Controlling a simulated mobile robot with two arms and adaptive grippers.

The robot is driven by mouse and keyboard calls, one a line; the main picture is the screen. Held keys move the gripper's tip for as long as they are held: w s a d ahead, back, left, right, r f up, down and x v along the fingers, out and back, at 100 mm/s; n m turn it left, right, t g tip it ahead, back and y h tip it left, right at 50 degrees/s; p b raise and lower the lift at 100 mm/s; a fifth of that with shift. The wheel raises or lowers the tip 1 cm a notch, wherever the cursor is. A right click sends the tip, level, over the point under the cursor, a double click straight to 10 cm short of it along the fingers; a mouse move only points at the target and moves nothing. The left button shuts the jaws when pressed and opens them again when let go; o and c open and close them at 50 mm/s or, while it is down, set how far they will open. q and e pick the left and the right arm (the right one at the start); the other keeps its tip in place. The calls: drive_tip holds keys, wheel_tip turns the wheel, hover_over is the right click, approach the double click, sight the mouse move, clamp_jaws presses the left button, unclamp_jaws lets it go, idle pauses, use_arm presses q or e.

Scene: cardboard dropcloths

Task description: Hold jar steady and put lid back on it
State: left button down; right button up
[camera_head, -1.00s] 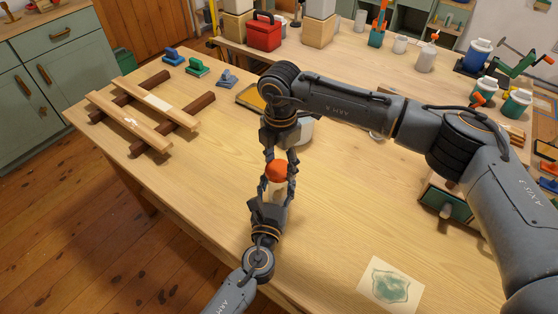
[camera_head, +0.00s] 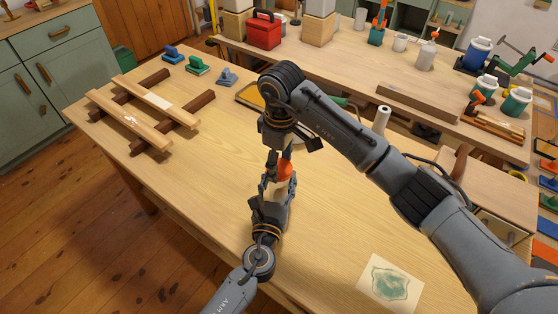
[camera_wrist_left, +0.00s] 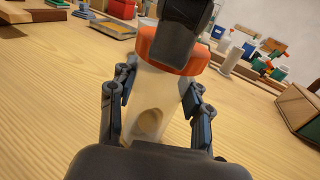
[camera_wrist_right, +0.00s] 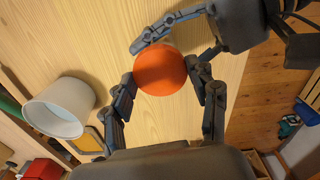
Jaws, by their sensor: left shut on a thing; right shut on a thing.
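The jar (camera_wrist_left: 150,108) is a pale, cloudy upright container with a dark oval mark on its side. My left gripper (camera_head: 277,190) is shut on its body, with one finger on each side in the left wrist view (camera_wrist_left: 160,100). The orange lid (camera_head: 285,172) sits at the jar's mouth, and no gap shows between them in the left wrist view (camera_wrist_left: 172,52). My right gripper (camera_head: 281,160) is shut on the lid from above. In the right wrist view, the round lid top (camera_wrist_right: 160,70) lies between its fingers and hides the jar's mouth.
A white cup-like container (camera_wrist_right: 60,108) stands beside the jar in the right wrist view. A wooden rack (camera_head: 145,110) lies at the table's left. A sheet with a green print (camera_head: 389,284) lies at the front right. The front table surface (camera_head: 190,190) is clear.

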use_arm(q)
drive_tip(key=shift+w+a, duration=0.1)
drive_tip(key=shift+a, duration=0.1)
use_arm(e)
drive_tip(key=shift+d+f, duration=0.1)
drive_tip(key=shift+d, duration=0.05)
drive_tip(key=o, duration=0.8)
drive_tip(key=shift+c, duration=0.2)
use_arm(q)
drive_tip(key=c, duration=0.5)
unclamp_jaws()
drive_tip(key=shift+d, duration=0.1)
drive_tip(key=s, duration=0.4)
drive_tip(key=s+a, duration=0.1)
drive_tip(key=s, duration=0.2)
drive_tip(key=s+a, duration=0.1)
drive_tip(key=s, duration=0.3)
drive_tip(key=shift+s+a, duration=0.1)
drive_tip(key=shift+s, duration=0.35)
